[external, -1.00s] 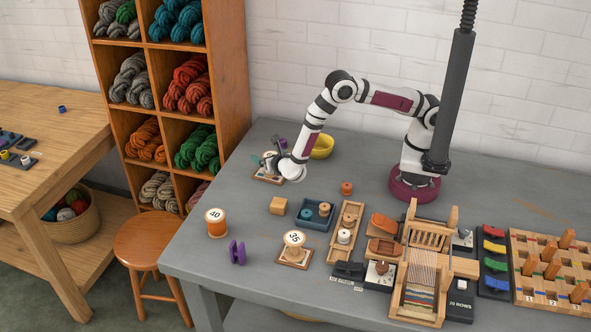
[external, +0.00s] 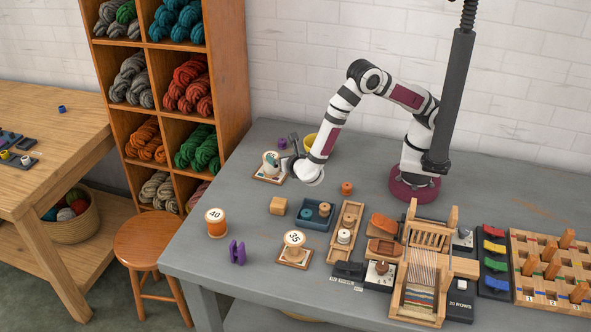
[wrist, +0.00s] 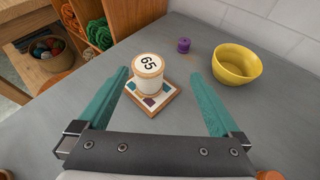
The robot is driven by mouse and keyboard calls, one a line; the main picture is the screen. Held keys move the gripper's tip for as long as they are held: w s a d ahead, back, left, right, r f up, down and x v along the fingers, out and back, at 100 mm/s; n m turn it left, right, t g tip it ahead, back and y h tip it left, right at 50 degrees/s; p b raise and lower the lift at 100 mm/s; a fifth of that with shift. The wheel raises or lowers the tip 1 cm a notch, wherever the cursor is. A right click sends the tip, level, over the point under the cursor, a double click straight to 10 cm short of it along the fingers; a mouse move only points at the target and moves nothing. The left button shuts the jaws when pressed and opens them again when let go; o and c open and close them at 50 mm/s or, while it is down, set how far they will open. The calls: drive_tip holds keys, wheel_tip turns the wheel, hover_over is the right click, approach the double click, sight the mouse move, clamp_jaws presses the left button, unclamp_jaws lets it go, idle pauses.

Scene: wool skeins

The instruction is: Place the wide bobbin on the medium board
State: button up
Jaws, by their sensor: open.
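A cream spool marked 65 (wrist: 148,72) stands upright on a square wooden board with coloured tiles (wrist: 165,104). In the external view the spool (external: 271,162) and board (external: 264,178) are at the back left of the table. My gripper (external: 284,151) is open and empty, just right of this spool and apart from it. In the wrist view the spool shows ahead between the teal fingers. A spool marked 35 (external: 294,240) stands on another square board (external: 293,262) nearer the front. An orange spool marked 40 (external: 215,224) stands on bare table. I cannot tell which bears the task's names.
A yellow bowl (wrist: 236,64) and a small purple spool (wrist: 184,45) stand behind. Another purple spool (external: 237,252) lies near the front left edge. The back-left table is mostly clear.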

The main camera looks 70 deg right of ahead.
drive_tip(key=s+d+r+m+g+y, duration=0.3)
drive_tip(key=s+d+r+m+g, duration=0.65)
drive_tip(key=s+d+m, duration=0.65)
drive_tip(key=s+a+r+m+y, duration=0.1)
drive_tip(key=s+a+m+y, duration=0.3)
drive_tip(key=s+m, duration=0.2)
drive_tip(key=s+a+r+m+t+y, duration=0.1)
drive_tip(key=s+a+m+y, duration=0.3)
drive_tip(key=m, duration=0.4)
drive_tip(key=shift+s+r+m+y, duration=0.3)
drive_tip(key=shift+s+r+y, duration=0.35)
drive_tip(key=shift+s, duration=0.4)
